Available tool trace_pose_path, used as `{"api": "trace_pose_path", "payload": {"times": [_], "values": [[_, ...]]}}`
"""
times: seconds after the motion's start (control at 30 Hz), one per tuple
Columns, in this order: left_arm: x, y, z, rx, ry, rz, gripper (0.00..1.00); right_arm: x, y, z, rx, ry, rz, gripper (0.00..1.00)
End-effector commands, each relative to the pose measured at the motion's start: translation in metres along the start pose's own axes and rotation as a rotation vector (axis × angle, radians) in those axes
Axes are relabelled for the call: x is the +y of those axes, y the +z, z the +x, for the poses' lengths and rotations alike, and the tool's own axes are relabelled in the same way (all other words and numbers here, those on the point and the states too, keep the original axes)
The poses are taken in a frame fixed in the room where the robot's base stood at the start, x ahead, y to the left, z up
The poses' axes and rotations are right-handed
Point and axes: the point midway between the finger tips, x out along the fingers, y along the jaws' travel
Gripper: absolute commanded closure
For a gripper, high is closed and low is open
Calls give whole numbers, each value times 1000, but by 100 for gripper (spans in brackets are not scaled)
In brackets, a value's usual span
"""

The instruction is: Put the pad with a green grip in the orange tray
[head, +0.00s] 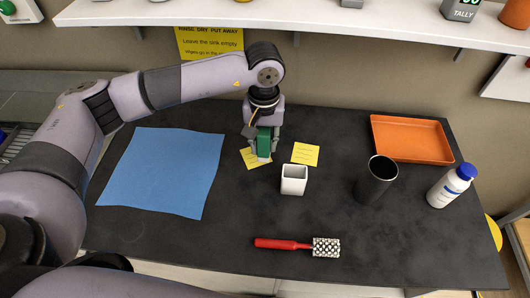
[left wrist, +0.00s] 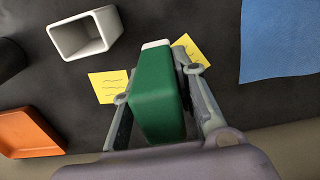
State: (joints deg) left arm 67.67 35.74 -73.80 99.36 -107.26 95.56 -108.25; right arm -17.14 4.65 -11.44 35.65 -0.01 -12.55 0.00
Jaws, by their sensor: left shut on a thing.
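The pad with a green grip (head: 264,143) is held in my left gripper (head: 262,133), pointing down near the back middle of the dark table. In the left wrist view my left gripper (left wrist: 160,108) has a finger on each side of the green grip (left wrist: 157,95), and a pale pad end (left wrist: 156,44) shows beyond it. I cannot tell whether the pad touches the table. The orange tray (head: 408,139) lies empty at the back right of the table, right of the gripper. Its corner shows in the left wrist view (left wrist: 28,132). My right gripper is not in view.
Yellow notes (head: 305,154) lie by the gripper. A white square cup (head: 293,180), black tumbler (head: 375,180) and white bottle with blue cap (head: 450,186) stand rightward. A red-handled tool (head: 298,245) lies in front; a blue cloth (head: 165,171) lies left. A shelf (head: 300,16) hangs above.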

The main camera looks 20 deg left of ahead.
Motion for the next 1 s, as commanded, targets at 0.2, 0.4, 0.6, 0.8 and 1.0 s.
{"api": "trace_pose_path", "payload": {"times": [0.2,0.4,0.6,0.8,1.0], "values": [[1,0,26,0,1,0,100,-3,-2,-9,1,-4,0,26],[0,1,44,-3,-1,1,100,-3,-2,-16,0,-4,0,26],[0,0,69,1,1,0,100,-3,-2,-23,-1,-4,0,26],[1,0,70,2,1,1,100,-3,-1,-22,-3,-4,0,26],[0,0,73,2,1,1,73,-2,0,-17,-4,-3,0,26]]}}
